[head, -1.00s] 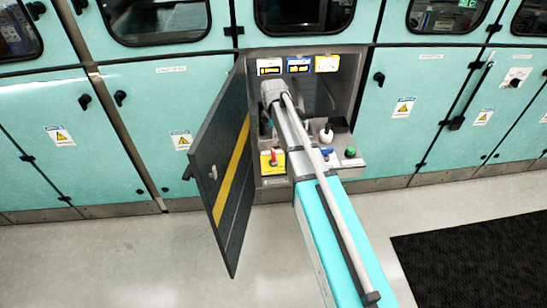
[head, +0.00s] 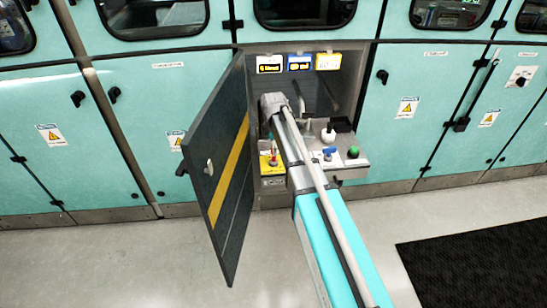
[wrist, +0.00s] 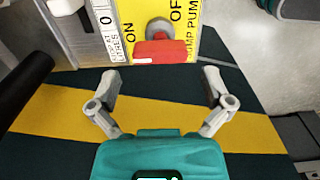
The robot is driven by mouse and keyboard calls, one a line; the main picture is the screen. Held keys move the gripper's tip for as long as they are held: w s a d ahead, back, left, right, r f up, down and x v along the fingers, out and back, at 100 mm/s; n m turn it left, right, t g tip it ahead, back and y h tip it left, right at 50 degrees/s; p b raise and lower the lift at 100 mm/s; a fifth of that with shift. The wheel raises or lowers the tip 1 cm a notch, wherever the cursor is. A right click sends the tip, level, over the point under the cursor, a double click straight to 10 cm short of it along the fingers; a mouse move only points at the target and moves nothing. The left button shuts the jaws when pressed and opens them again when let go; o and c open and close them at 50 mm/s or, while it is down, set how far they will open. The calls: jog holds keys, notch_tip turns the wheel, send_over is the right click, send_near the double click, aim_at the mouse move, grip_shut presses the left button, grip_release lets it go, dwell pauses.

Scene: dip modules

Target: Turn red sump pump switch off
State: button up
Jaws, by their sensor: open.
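The red sump pump switch (wrist: 160,51) has a red handle on a round grey base. It is mounted on a yellow plate (wrist: 184,47), with ON lettered on the left and OFF on the right. I cannot tell which label the handle is set to. The switch also shows in the head view (head: 273,160), low in the open recess, left of my arm. My gripper (wrist: 160,84) is open, its two fingers apart on either side below the handle in the wrist view, with nothing between them. In the head view my arm hides the gripper.
An open dark door (head: 216,170) with a yellow stripe stands left of the recess. A white knob (head: 328,136), a blue knob (head: 329,152) and a green button (head: 353,152) sit right of my arm. A black mat (head: 480,265) lies on the clear floor.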

jog(key=shift+f+b, duration=1.4)
jog(key=shift+f, duration=0.3)
jog(key=c, duration=1)
jog(key=shift+o, duration=0.2)
